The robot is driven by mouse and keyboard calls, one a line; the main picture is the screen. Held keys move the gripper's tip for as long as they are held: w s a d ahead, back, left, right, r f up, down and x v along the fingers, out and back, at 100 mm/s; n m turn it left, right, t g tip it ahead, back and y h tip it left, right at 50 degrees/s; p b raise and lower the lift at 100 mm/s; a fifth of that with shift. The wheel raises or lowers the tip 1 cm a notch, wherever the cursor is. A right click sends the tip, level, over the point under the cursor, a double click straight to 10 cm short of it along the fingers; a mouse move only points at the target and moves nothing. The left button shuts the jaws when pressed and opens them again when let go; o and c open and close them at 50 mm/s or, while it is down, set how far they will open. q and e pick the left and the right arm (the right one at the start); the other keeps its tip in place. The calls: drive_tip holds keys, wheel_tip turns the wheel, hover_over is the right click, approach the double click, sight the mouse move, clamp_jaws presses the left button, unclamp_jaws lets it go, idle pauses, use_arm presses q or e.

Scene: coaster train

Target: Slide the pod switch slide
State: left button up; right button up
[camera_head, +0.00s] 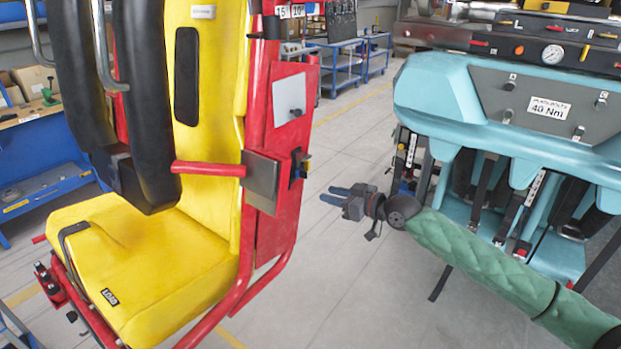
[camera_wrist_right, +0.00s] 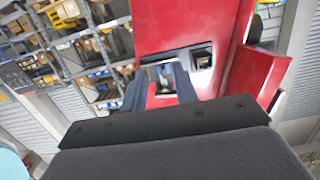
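In the right wrist view the two fingers (camera_wrist_right: 160,72) are apart. A dark square fitting (camera_wrist_right: 202,58) on the red panel shows just right of them, and a grey and black part (camera_wrist_right: 161,79) shows between them. My left gripper is not in view.
A red bar (camera_head: 208,169) and a grey plate (camera_head: 262,182) stick out by the switch fitting. A teal unit (camera_head: 520,140) with hanging straps stands at the right, close to my right arm. Grey floor (camera_head: 345,265) lies open between seat and unit.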

sight(302, 174)
use_arm(q)
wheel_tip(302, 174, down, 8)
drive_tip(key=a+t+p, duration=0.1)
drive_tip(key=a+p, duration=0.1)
drive_tip(key=p, duration=0.1)
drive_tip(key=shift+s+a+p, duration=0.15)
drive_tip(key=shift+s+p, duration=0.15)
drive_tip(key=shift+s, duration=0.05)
use_arm(e)
drive_tip(key=w+a+r+t+y, duration=0.1)
drive_tip(key=w+a+r, duration=0.1)
drive_tip(key=w+a, duration=0.3)
drive_tip(key=shift+a+r, duration=0.4)
drive_tip(key=shift+a, duration=0.4)
clamp_jaws()
